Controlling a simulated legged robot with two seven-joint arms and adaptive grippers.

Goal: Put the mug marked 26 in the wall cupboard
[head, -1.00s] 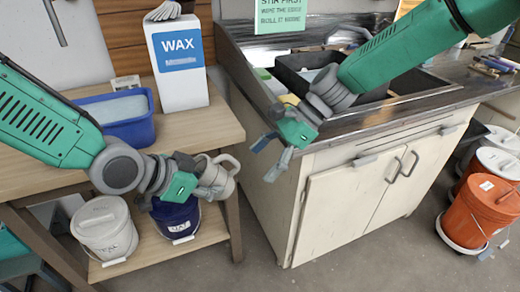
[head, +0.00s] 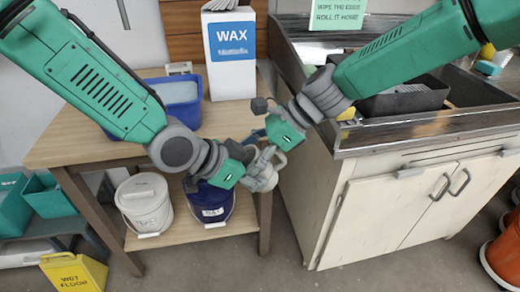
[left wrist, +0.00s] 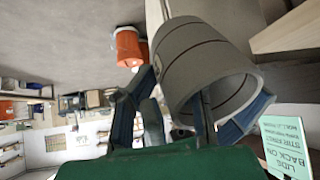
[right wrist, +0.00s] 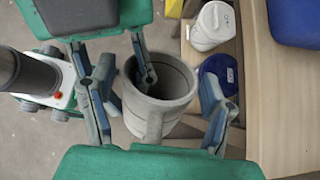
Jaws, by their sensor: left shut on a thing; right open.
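A grey mug with thin dark bands (head: 262,174) is held in the air in front of the low bench's right end. My left gripper (head: 244,172) is shut on it; in the right wrist view one left finger appears to reach inside the mug (right wrist: 160,92) and the other lies outside. No number is readable on it. In the left wrist view the mug (left wrist: 205,60) is tilted, with its opening partly facing the camera. My right gripper (right wrist: 152,108) is open, its fingers on either side of the mug near its handle. The wall cupboard is not in view.
The wooden bench (head: 110,142) holds a blue tub (head: 178,98) and a WAX box (head: 230,55). White (head: 146,203) and dark blue (head: 212,203) buckets stand on its lower shelf. The sink cabinet (head: 385,215) is close on the right. A yellow wet-floor sign (head: 75,272) stands lower left.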

